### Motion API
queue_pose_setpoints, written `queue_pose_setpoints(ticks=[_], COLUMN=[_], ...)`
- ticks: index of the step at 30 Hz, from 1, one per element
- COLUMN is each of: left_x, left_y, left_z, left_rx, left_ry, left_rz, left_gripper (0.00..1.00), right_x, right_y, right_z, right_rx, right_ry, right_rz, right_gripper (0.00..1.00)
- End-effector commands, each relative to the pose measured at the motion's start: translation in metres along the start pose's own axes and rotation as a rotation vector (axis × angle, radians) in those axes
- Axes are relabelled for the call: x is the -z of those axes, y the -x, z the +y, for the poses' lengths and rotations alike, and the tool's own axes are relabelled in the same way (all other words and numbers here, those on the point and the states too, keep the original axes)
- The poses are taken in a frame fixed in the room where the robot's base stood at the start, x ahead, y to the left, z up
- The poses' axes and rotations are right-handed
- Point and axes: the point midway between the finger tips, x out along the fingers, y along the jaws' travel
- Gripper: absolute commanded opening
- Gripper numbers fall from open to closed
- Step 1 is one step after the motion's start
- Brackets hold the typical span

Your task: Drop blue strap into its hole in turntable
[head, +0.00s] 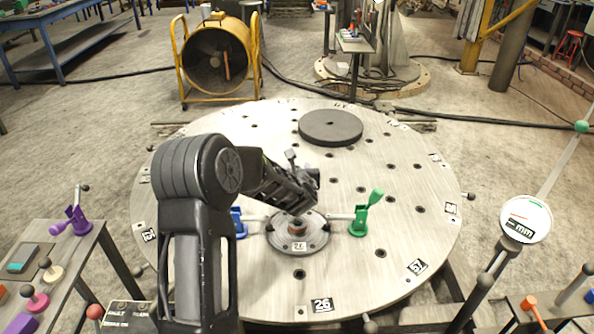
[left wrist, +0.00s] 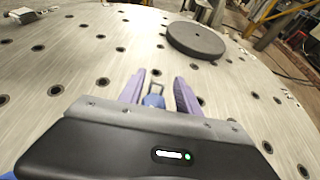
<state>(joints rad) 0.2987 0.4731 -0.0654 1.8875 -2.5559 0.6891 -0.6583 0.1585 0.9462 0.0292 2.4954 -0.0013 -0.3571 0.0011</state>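The blue strap (head: 239,223) stands on the turntable (head: 400,270), just left of the small round fixture (head: 312,241), partly hidden by my left arm. A grey bar runs from it towards the fixture. Whether it is seated in a hole is hidden. My left gripper (head: 311,183) is above the fixture, to the right of the strap. In the left wrist view its two purple fingers (left wrist: 160,90) stand apart. A small blue piece with a grey loop (left wrist: 153,99) shows between them, narrower than the gap; I cannot tell what it belongs to. My right gripper is out of view.
A green strap (head: 364,215) stands right of the fixture. A dark disc (head: 331,126) lies at the turntable's far side. A purple strap (head: 75,218) stands on the left side table. A dial gauge (head: 525,218) is at right.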

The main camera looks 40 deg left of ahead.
Motion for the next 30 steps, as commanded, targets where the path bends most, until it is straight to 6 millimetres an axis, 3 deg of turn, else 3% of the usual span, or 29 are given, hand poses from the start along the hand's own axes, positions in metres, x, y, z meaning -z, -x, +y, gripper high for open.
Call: queue_pose_setpoints(ticks=[7,17,25,30], left_x=[0.0,0.0,0.002,0.0], left_y=[0.0,0.0,0.0,0.013], left_z=[0.0,0.0,0.0,0.0], left_rx=[0.0,0.0,0.0,0.001], left_ry=[0.0,0.0,-0.001,-0.001], left_rz=[0.0,-0.001,0.003,0.0], left_gripper=[0.4,0.65,0.65,0.65], right_x=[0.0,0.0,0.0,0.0], right_y=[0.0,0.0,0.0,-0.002], right_z=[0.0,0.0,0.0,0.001], right_rx=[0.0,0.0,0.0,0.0], right_ry=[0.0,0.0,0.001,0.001], right_rz=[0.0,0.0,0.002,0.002], right_gripper=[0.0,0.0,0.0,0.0])
